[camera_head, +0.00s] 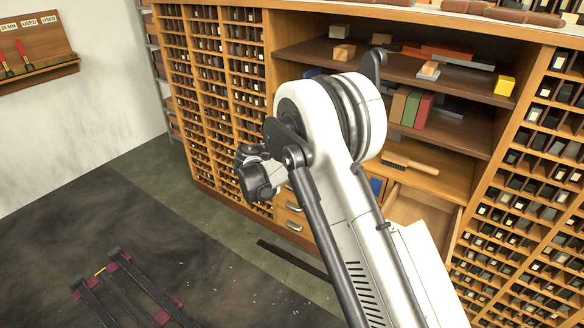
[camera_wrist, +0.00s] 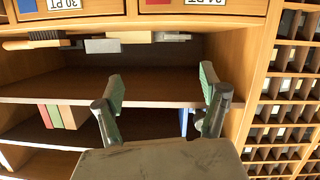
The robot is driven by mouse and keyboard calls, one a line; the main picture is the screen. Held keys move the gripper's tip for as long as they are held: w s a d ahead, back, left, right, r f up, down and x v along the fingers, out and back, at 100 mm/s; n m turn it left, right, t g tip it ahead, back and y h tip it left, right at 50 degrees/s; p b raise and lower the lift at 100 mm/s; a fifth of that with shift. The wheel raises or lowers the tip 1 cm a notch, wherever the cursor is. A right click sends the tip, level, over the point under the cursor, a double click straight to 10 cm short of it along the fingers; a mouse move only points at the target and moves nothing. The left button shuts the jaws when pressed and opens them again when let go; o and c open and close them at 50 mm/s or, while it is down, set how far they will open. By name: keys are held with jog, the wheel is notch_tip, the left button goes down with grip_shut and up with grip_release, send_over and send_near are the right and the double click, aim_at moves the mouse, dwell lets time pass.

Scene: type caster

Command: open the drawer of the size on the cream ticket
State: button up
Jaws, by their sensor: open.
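My gripper (camera_wrist: 161,78) is open in the wrist view, its two green-padded fingers wide apart with nothing between them. They are in front of the shelf compartments, apart from the drawer fronts. Two drawer fronts run along the top edge of the wrist view, with upside-down labels. The left label (camera_wrist: 63,4) seems to read 30 PT; the right label (camera_wrist: 203,2) is cut off, perhaps 24 PT. In the head view, drawers with metal handles (camera_head: 293,207) show left of my arm. I cannot make out a cream ticket. My arm hides much of the drawer area.
A light wooden box-like space (camera_head: 415,208), possibly a pulled-out drawer, lies right of my arm. A brush (camera_head: 410,164) and coloured blocks (camera_head: 408,106) rest on the shelves. Type racks flank them. A dark frame (camera_head: 125,290) lies on the floor at left; floor is otherwise mostly clear.

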jog(key=a+f+m+t+h+b, duration=0.15)
jog(key=a+f, duration=0.25)
jog(key=f, duration=0.4)
jog(key=a+f+t+b, duration=0.1)
jog(key=a+f+t, duration=0.1)
jog(key=a+f, duration=0.45)
jog(key=shift+g, duration=0.25)
jog(key=shift+s+d+f+b+x, duration=0.15)
jog(key=shift+f+b+x, duration=0.4)
jog(key=shift+x, duration=2)
jog(key=shift+d+f+b+x, duration=0.15)
jog(key=shift+b+x, duration=0.65)
jog(key=shift+x, duration=1.7)
jog(key=shift+s+d+f+b+x, duration=0.1)
jog(key=shift+f+b+x, duration=0.4)
jog(key=shift+x, duration=2.05)
jog(key=shift+r, duration=0.2)
